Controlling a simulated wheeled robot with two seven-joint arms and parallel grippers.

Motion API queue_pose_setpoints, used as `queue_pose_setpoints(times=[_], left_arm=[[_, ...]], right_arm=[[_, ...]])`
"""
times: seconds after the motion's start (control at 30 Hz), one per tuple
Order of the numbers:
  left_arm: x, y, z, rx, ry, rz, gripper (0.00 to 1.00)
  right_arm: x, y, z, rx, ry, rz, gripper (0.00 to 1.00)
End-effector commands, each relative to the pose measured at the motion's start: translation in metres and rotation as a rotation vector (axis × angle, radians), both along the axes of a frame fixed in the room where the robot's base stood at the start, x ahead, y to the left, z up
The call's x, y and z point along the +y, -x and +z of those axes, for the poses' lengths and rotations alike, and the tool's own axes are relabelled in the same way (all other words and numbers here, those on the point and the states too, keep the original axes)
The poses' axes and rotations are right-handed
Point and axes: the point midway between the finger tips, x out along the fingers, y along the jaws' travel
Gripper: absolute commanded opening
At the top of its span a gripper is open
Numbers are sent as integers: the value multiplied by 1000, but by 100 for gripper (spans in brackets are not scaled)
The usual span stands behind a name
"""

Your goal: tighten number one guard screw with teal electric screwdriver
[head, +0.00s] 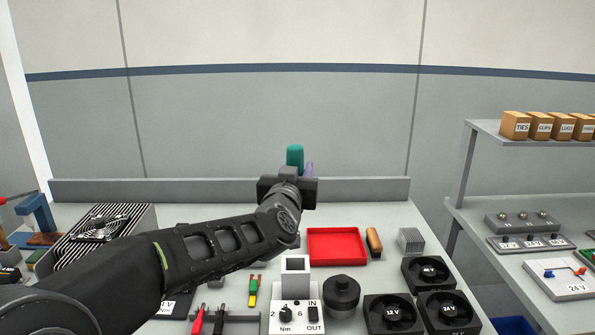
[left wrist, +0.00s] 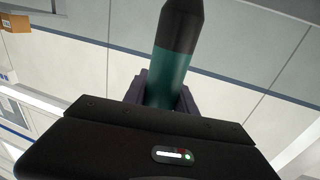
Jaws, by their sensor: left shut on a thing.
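My left gripper (head: 301,170) is raised above the back of the bench and shut on the teal electric screwdriver (head: 295,155). In the left wrist view, the teal and black screwdriver body (left wrist: 172,70) sits between the dark fingers of the left gripper (left wrist: 162,95). The screwdriver's bit is not visible. A finned box with a round fan guard (head: 100,229) stands at the far left of the bench, away from the gripper. Its individual screws and their numbers are too small to tell. My right gripper is not in view.
A torque box with a dial (head: 287,312) and IN/OUT switch stands at the front middle. A red tray (head: 337,231), a black round knob (head: 342,292) and several black fans (head: 394,314) lie to its right. A shelf (head: 480,127) stands at the right. My left arm covers part of the bench.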

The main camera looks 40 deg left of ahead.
Motion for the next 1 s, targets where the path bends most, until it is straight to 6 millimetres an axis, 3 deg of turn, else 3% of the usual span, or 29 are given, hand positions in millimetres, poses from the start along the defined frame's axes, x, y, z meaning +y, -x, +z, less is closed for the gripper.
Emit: queue_pose_setpoints(times=[0.27, 1.0], left_arm=[[0, 0, 8, -3, -1, 0, 0], [0, 0, 89, -3, -1, 1, 0]], right_arm=[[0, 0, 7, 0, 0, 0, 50], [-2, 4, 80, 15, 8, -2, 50]])
